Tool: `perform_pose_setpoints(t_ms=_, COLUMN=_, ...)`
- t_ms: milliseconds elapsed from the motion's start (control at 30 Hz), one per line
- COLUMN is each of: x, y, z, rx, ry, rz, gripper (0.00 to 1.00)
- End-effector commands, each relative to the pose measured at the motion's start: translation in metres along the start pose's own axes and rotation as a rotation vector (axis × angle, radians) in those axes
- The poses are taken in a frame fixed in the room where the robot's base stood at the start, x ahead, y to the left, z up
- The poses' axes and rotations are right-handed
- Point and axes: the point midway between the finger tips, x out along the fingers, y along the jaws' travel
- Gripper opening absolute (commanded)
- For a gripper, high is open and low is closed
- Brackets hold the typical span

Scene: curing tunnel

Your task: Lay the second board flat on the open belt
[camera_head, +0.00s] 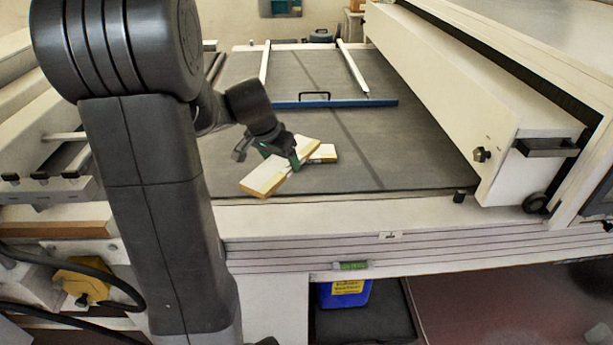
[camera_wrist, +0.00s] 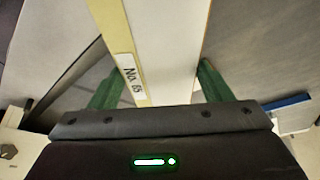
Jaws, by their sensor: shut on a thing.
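My gripper (camera_head: 293,159) is shut on a pale board (camera_head: 265,178) with a yellowish wooden edge, above the near part of the dark grey belt (camera_head: 400,160). In the wrist view the board (camera_wrist: 165,45) runs between the green fingers of my gripper (camera_wrist: 160,82), and a label reading roughly "No. 65" is on its yellow edge. The held board looks tilted; whether it touches the belt I cannot tell. Another short pale piece (camera_head: 325,153), perhaps a second board, shows just behind it, partly hidden.
A blue bar (camera_head: 350,103) with a dark handle crosses the belt further back, with two white rails (camera_head: 352,68) behind it. A long white housing (camera_head: 470,90) borders the belt at right. The belt right of the boards is clear. A blue container (camera_head: 345,293) stands below.

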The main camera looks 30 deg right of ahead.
Motion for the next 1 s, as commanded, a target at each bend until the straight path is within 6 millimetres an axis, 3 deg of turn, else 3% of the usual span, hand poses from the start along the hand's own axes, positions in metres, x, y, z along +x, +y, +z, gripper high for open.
perform_pose_setpoints(t_ms=400, x=0.014, y=0.011, z=-0.06, rx=0.591, ry=0.001, rz=0.246, gripper=0.46)
perform_pose_setpoints(t_ms=600, x=0.019, y=0.017, z=-0.079, rx=0.814, ry=0.001, rz=0.337, gripper=0.46)
perform_pose_setpoints(t_ms=767, x=0.026, y=0.019, z=-0.082, rx=0.885, ry=-0.001, rz=0.368, gripper=0.46)
perform_pose_setpoints(t_ms=1000, x=0.065, y=0.019, z=-0.066, rx=0.891, ry=-0.002, rz=0.371, gripper=0.46)
